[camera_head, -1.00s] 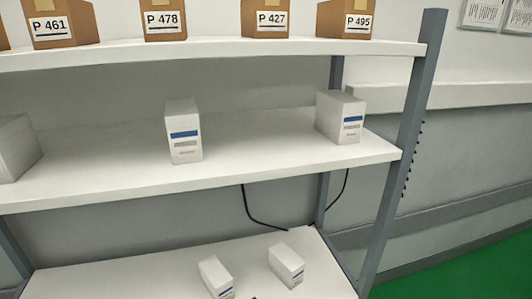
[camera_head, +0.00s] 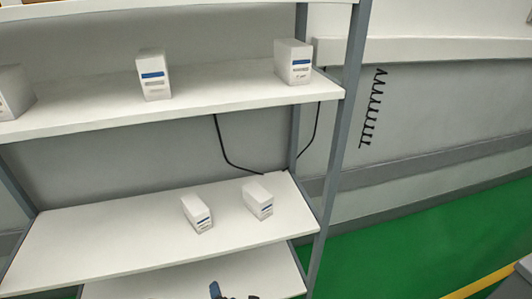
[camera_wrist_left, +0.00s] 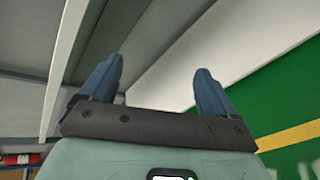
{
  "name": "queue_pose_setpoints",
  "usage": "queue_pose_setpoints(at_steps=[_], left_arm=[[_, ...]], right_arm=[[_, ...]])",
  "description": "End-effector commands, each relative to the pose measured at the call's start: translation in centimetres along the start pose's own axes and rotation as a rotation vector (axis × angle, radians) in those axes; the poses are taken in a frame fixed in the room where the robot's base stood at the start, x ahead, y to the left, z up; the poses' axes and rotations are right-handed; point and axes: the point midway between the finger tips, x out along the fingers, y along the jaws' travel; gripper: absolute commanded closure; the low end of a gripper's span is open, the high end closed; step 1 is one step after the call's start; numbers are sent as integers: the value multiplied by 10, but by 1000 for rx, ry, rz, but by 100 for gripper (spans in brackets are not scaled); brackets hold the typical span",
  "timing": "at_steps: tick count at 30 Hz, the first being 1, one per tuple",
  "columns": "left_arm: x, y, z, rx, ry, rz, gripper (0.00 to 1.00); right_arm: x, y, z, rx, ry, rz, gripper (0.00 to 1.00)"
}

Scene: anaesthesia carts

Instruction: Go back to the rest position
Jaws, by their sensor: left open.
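My left gripper (camera_wrist_left: 159,72) is open and empty in the left wrist view, its two blue fingers well apart. Pale shelf-like surfaces lie beyond it, with green floor to the right. In the head view, a blue fingertip and a dark part of a gripper (camera_head: 232,292) show at the bottom edge, in front of the lowest shelf board; most of it is cut off. I cannot tell from the head view which arm it belongs to. No second gripper shows clearly.
A shelf rack with a grey post (camera_head: 337,145) carries white boxes on its middle board (camera_head: 215,106). Two more white boxes (camera_head: 197,214) (camera_head: 258,201) stand on the board below (camera_head: 110,235). Open green floor (camera_head: 420,235) lies to the right.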

Motion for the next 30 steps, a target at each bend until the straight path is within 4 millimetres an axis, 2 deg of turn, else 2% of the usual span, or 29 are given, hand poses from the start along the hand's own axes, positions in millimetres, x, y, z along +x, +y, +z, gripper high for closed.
queue_pose_setpoints(at_steps=[1, 5, 8, 12, 19, 21, 30], left_arm=[[4, -14, -26, 157, 11, -81, 11], [-2, -53, -82, 590, -44, -308, 11], [-20, -82, -123, 899, -147, -481, 11], [-56, -114, -172, 1258, -363, -680, 11], [-132, -147, -229, 1665, -836, -863, 11], [-154, -124, -212, 1655, -854, -877, 11], [-238, -67, -182, 1604, -972, -1022, 11]], right_arm=[[0, 0, 0, 0, 0, 0, 11], [0, 0, 0, 0, 0, 0, 11], [0, 0, 0, 0, 0, 0, 11], [0, 0, 0, 0, 0, 0, 11], [0, 0, 0, 0, 0, 0, 11], [-34, -9, 10, -3, -36, -3, 11], [-130, -35, 49, -14, -205, -5, 11]])
